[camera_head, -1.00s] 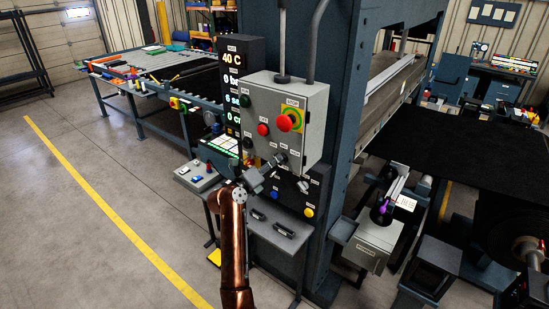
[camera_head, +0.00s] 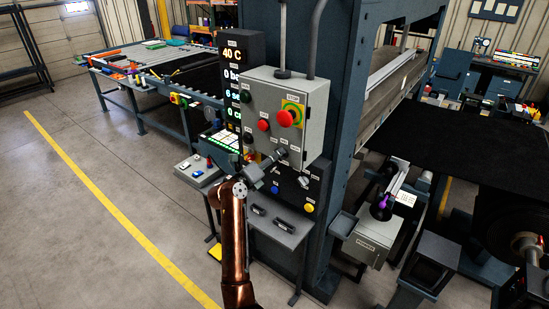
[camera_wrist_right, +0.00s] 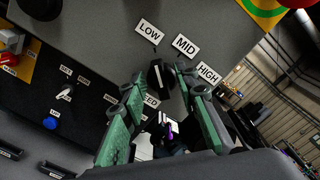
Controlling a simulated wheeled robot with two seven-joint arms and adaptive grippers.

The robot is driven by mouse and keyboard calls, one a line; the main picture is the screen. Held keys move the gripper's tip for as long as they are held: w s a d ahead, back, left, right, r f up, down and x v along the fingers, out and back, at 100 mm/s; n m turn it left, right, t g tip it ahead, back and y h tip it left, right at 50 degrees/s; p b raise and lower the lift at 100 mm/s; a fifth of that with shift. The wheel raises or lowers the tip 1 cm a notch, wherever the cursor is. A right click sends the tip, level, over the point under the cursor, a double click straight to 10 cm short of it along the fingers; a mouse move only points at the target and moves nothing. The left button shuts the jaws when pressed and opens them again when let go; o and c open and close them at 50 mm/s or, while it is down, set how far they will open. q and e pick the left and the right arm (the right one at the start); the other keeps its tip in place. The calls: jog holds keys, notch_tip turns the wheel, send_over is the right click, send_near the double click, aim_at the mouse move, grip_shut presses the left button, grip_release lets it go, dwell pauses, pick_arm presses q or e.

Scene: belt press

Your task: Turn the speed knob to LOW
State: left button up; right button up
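The speed knob (camera_wrist_right: 160,78) is a small black knob on the grey control box face, with white LOW (camera_wrist_right: 149,31), MID (camera_wrist_right: 186,45) and HIGH (camera_wrist_right: 208,73) labels arrayed around it. I cannot tell for sure which label it points at. A label below it, ending in "ED", is partly hidden by a finger. My right gripper (camera_wrist_right: 158,82) has its green-padded fingers apart, one on each side of the knob. Contact with the knob is not clear. In the head view the right gripper (camera_head: 268,164) reaches the lower part of the control box (camera_head: 256,96). My left gripper is out of view.
A red button on a yellow-green plate (camera_head: 297,113) and a smaller red button (camera_head: 263,125) sit above the knob. A black panel (camera_head: 318,186) with a blue and a yellow button is below the box. A small button console (camera_head: 197,172) stands left of my right arm.

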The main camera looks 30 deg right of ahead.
notch_tip(320, 180, up, 10)
dwell(0.6)
jog(key=s+a+f+m+b, duration=0.4)
jog(key=a+f+m+b, duration=0.3)
jog(key=f+m, duration=0.25)
jog(key=p+x, duration=0.2)
jog(key=x, duration=0.5)
jog(key=shift+w+d+r, duration=0.2)
jog(key=shift+w+r, duration=0.05)
